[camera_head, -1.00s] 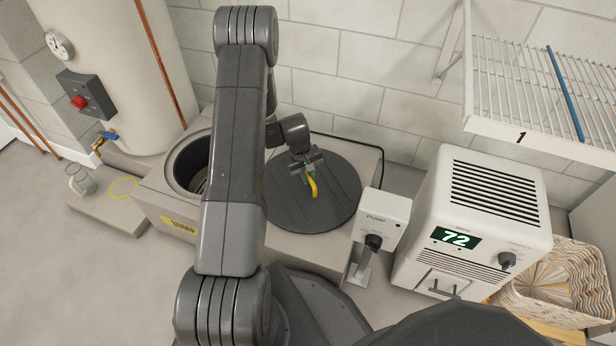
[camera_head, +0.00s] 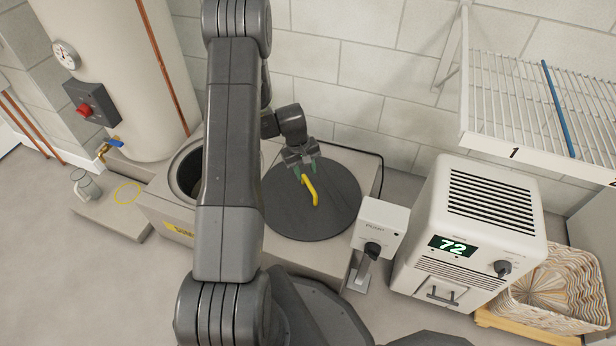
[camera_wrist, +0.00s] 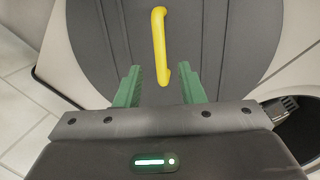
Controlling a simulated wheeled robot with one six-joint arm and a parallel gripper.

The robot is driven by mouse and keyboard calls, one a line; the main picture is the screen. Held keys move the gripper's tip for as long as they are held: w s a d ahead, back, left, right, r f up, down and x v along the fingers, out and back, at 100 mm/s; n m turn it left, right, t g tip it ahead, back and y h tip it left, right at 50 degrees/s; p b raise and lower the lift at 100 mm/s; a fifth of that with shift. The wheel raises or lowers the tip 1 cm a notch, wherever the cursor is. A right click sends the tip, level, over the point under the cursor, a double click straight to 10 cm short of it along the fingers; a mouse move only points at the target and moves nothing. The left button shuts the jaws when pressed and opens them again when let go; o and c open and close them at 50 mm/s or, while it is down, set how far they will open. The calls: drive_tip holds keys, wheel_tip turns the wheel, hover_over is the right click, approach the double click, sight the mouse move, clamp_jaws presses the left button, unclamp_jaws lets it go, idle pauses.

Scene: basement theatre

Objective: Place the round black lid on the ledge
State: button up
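The round black lid (camera_head: 332,214) lies flat on the grey ledge (camera_head: 368,167), to the right of the open round pit (camera_head: 187,172). A yellow handle (camera_head: 310,190) stands on the lid; it also shows in the wrist view (camera_wrist: 159,45). My gripper (camera_head: 305,175) is just above the lid, by the far end of the handle. My arm hides part of the pit.
A white pump box (camera_head: 380,226) stands close to the lid's right side. The white dehumidifier (camera_head: 475,230), a wire shelf (camera_head: 530,105) and a woven basket (camera_head: 555,290) are farther right. A tank (camera_head: 125,80) and a glass mug (camera_head: 85,185) are at the left.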

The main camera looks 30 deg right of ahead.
drive_tip(key=r, duration=0.3)
drive_tip(key=r+p, duration=0.1)
drive_tip(key=r, duration=0.1)
drive_tip(key=shift+w+a, duration=0.3)
drive_tip(key=shift+a, duration=0.05)
